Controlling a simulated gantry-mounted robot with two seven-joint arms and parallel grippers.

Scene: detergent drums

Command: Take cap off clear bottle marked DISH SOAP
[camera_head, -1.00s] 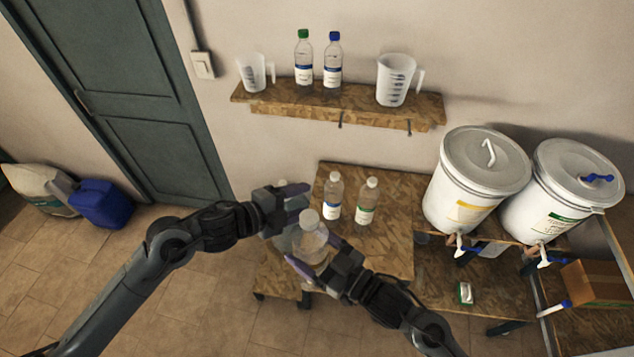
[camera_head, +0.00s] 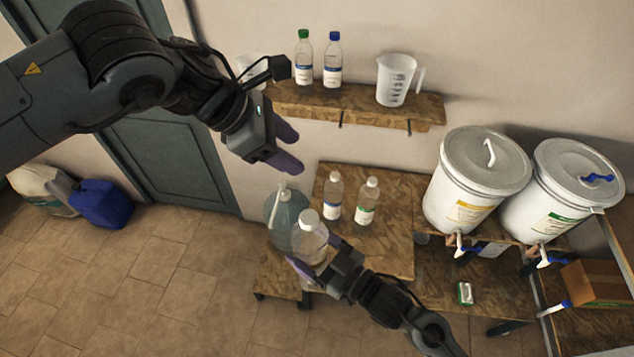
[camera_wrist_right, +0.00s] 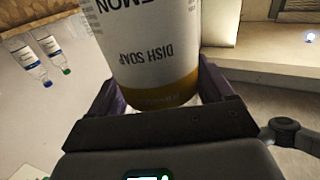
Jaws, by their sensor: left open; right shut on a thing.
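The clear bottle (camera_head: 311,245) wears its white cap (camera_head: 308,218) and stands about upright in my right gripper (camera_head: 313,256). In the right wrist view its label (camera_wrist_right: 155,50) reads DISH SOAP, upside down, between the two fingers of the right gripper (camera_wrist_right: 160,95). The cap is out of that view. My left gripper (camera_head: 290,149) is open and empty. In the head view it appears above and left of the bottle, apart from it, in front of the wall shelf's left part.
A blue-tinted jug with a white top (camera_head: 287,218) is just left of the bottle. White drums (camera_head: 475,180) are at right. The wall shelf (camera_head: 350,103) holds bottles and jugs.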

